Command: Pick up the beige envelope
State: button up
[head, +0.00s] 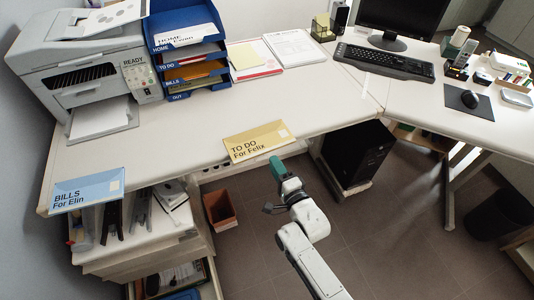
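The beige envelope (258,141), printed "TO DO For Felix", lies at the front edge of the white desk, its near side along or slightly over the edge. My gripper (277,165), with a teal end, is in front of the desk edge, just below the envelope's lower right side in the picture. It appears close to the envelope, but I cannot tell whether they touch. The picture is too small to show whether the fingers are open or shut.
A blue envelope (87,190) printed "BILLS For Elin" lies at the desk's left front corner. A blue letter tray stack (153,50) with labelled levels stands beside the printer (75,65). Papers, a keyboard (385,61) and a monitor are further right. The desk's middle is clear.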

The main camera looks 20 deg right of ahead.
aim_at(267, 152)
jog(key=shift+w+a+b, duration=0.15)
jog(key=shift+w+b, duration=0.7)
jog(key=shift+w, duration=0.65)
jog(key=shift+w+a+b, duration=0.15)
jog(key=shift+w+b, duration=0.65)
jog(key=shift+w, duration=0.65)
grip_shut()
notch_tip(267, 152, up, 3)
jog(key=shift+f+p, duration=0.15)
jog(key=shift+p, duration=1)
jog(key=shift+f, duration=0.1)
jog(key=s+r+p, duration=0.2)
jog(key=s+p, duration=0.2)
jog(key=s, duration=0.3)
jog(key=s+d+r+p, duration=0.1)
jog(key=s+r+p, duration=0.2)
jog(key=s, duration=0.4)
jog(key=shift+d+p, duration=0.15)
jog(key=shift+p, duration=0.65)
